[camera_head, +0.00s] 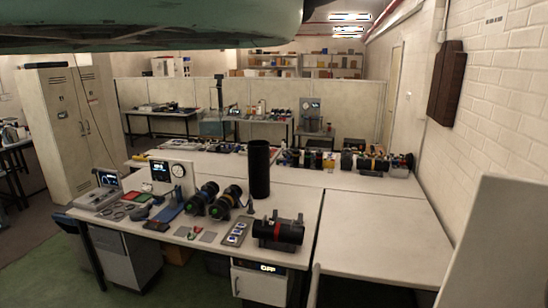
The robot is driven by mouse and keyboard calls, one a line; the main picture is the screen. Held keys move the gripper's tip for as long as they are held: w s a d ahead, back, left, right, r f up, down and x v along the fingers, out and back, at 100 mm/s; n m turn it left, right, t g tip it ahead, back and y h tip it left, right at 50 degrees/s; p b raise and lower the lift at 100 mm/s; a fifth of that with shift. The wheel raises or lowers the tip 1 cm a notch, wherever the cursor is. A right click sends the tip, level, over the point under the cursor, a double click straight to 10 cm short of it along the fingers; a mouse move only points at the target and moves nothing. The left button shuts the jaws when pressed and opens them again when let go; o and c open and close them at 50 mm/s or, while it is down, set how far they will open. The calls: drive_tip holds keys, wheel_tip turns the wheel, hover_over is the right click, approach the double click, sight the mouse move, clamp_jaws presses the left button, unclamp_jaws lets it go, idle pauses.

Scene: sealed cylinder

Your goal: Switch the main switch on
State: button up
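No part is clearly recognizable as the main switch. A small dark panel with lit letters that look like "OFF" (268,267) sits under the front edge of the near table, above a white cabinet (258,285). A closed dark brown box (446,83) hangs on the right brick wall; whether a switch is on or in it cannot be told. My gripper is not in view. A large blurred teal shape crosses the top left and hides part of the room.
The near table (375,225) has a bare right half. A tall black cylinder (259,168), a black cylinder on a stand (279,232) and two black-green cylinders (214,200) stand on its left half. A beige locker (68,125) stands at left. A pale panel (487,245) blocks the lower right.

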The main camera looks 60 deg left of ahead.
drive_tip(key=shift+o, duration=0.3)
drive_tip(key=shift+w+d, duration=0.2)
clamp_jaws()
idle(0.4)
